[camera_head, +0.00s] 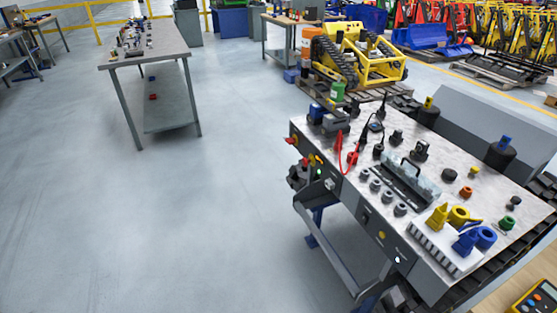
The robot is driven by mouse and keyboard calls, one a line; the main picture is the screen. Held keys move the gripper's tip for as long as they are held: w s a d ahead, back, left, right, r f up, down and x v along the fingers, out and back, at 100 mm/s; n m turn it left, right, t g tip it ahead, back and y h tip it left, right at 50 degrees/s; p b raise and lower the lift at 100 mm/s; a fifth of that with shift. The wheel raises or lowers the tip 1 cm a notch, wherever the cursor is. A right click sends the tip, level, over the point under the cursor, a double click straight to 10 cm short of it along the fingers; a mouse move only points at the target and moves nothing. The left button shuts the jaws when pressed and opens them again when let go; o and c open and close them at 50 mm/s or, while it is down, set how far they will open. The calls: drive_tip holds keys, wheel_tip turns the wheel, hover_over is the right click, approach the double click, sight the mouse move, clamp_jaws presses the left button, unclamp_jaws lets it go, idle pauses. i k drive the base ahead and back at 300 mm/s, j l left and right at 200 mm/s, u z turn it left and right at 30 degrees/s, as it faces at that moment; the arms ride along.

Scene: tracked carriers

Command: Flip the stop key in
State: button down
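A grey tracked carrier (440,140) with a bench-like top stands at the right, its long front face towards the lower left. Small controls sit along this face: a red piece (292,141) at its far left end, a green one (319,172), a white one (330,184), a yellow one (381,235) and a small pale one (397,259). They are too small to tell which is the stop key or how it is turned. A dark cluster of parts (298,176) sticks out near the left end. My gripper is not seen in this view.
The carrier's top holds a grey toolbox (403,185), yellow cones and rings (438,217), blue ones (466,242) and several knobs. A grey table (150,45) stands at the back left. A yellow tracked machine (360,58) stands behind the carrier. The floor at left is clear.

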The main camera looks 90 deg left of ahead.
sight(305, 162)
drive_tip(key=u, duration=1.85)
drive_tip(key=l+u, duration=0.1)
drive_tip(key=u, duration=1.1)
drive_tip(key=i+l, duration=0.05)
